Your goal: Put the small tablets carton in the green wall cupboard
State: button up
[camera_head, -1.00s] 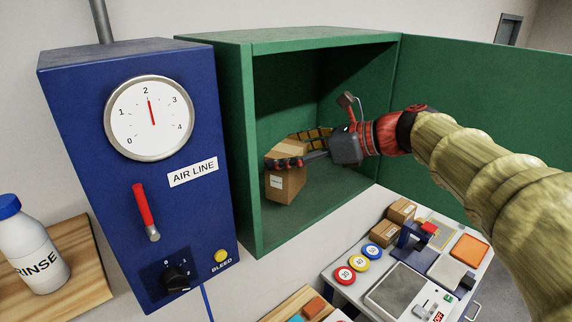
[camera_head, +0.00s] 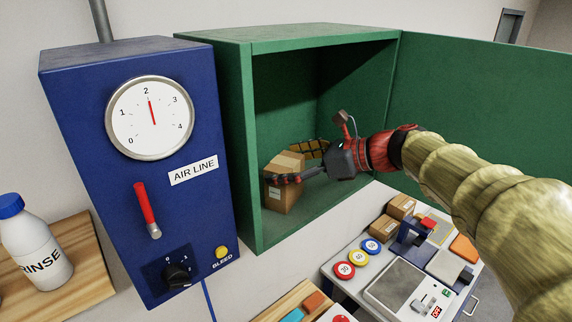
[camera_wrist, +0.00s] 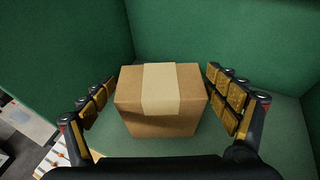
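The small tablets carton (camera_head: 284,192) is a brown cardboard box with a pale tape strip. It stands upright on the floor of the open green wall cupboard (camera_head: 243,150), near its front left. In the wrist view the carton (camera_wrist: 160,122) sits between my two fingers, with a gap showing on both sides. My gripper (camera_head: 303,163) reaches into the cupboard and is open around the carton, apparently not touching it. The cupboard's green inner walls (camera_wrist: 190,30) surround the carton in the wrist view.
The cupboard door (camera_head: 480,120) stands wide open at the right. A blue air line box (camera_head: 150,200) stands close to the cupboard's left. Below right, a bench holds more cartons (camera_head: 383,228), round coloured discs (camera_head: 357,257) and a scale-like device (camera_head: 400,287).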

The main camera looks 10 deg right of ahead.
jog(key=shift+o, duration=0.2)
jog(key=shift+r, duration=0.2)
jog(key=shift+s+d+r, duration=0.1)
jog(key=shift+d, duration=0.15)
jog(key=b+v, duration=0.2)
jog(key=v, duration=0.9)
jog(key=s+a+f+n+g+h, duration=0.1)
jog(key=s+a+f+n+h, duration=0.15)
jog(key=s+f+n, duration=0.3)
jog(key=s+a+f+n+g+h, duration=0.1)
jog(key=s+f+n+g+h, duration=0.15)
jog(key=s+f+n, duration=0.35)
jog(key=s+d+f+n+t+h, duration=0.1)
jog(key=s+d+f+n+h, duration=0.5)
jog(key=s+f+n, duration=0.5)
jog(key=shift+f+n, duration=0.7)
jog(key=shift+n, duration=0.45)
